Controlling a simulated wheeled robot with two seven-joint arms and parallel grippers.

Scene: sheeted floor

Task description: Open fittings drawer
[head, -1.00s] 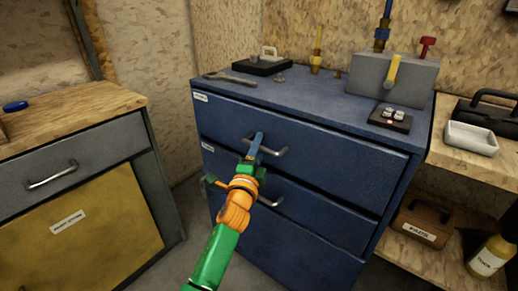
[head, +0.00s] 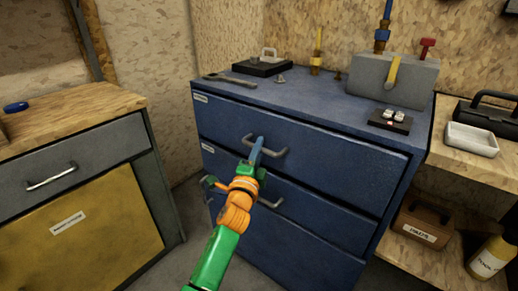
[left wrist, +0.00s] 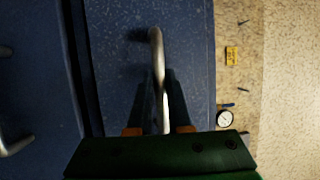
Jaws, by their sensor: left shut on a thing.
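The blue cabinet (head: 300,235) has several stacked drawers. Its top drawer (head: 335,155) has a curved metal handle (head: 280,153); a small label (head: 201,98) at its upper left is too small to read. The drawer front looks flush or nearly so. My left gripper (head: 257,150) is shut on the top drawer's handle near its left part. In the left wrist view, the handle (left wrist: 157,50) runs upright between the dark fingers (left wrist: 164,90), with the drawer face behind it. My right gripper is not in view.
The second drawer's handle (head: 268,203) is just below my gripper. A wrench (head: 230,80), a black case (head: 263,66) and a grey block (head: 395,80) with valves stand on the cabinet top. A wooden-topped cabinet (head: 70,112) is at left, a wooden shelf (head: 490,172) at right.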

